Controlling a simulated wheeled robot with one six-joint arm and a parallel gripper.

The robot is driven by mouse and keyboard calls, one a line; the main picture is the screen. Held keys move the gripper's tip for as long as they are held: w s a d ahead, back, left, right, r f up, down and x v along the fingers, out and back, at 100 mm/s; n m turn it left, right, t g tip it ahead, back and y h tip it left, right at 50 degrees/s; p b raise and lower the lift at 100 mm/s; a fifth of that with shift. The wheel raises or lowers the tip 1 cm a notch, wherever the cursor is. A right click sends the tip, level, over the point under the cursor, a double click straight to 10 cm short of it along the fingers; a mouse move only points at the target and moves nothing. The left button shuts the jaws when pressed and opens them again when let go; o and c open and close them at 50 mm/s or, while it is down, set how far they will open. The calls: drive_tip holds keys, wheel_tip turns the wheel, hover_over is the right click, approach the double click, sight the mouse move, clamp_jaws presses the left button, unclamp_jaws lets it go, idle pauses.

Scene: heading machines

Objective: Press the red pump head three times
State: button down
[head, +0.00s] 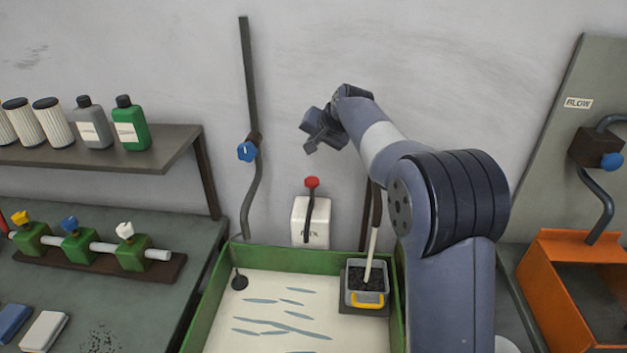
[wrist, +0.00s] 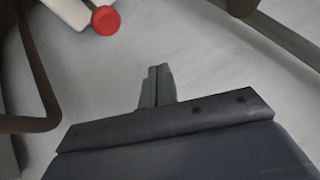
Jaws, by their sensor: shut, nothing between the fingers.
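The red pump head (head: 312,182) sits on top of a white dispenser box (head: 303,222) that stands at the back edge of the green tray. A dark spout hangs down the front of the box. In the wrist view the red pump head (wrist: 106,20) shows at the upper left, with part of the white box (wrist: 68,10) beside it. My gripper (head: 311,146) is shut and empty, above the pump head and apart from it. In the wrist view the closed fingertips (wrist: 159,70) point toward the wall, below and right of the pump head.
A green-rimmed tray (head: 391,262) holds a small grey container (head: 366,298) with dark contents and a stick. A vertical pipe with a blue valve (head: 247,151) stands left of the dispenser. A shelf (head: 160,150) with bottles is at left; an orange bin (head: 545,290) is at right.

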drive_tip(key=b, duration=0.7)
hover_over(312, 180)
drive_tip(key=f, duration=0.7)
drive_tip(key=shift+s+d+f, duration=0.25)
drive_tip(key=shift+s+f, duration=0.05)
drive_tip(key=shift+f, duration=0.55)
drive_tip(key=shift+f, duration=0.1)
idle(0.5)
drive_tip(key=shift+f, duration=0.3)
drive_tip(key=shift+f+b, duration=1.1)
drive_tip(key=shift+f, duration=0.25)
idle(0.9)
idle(0.4)
drive_tip(key=shift+r+p, duration=1.5)
drive_tip(key=shift+r, duration=0.2)
drive_tip(key=shift+r+p, duration=2.15)
drive_tip(key=shift+r, duration=0.45)
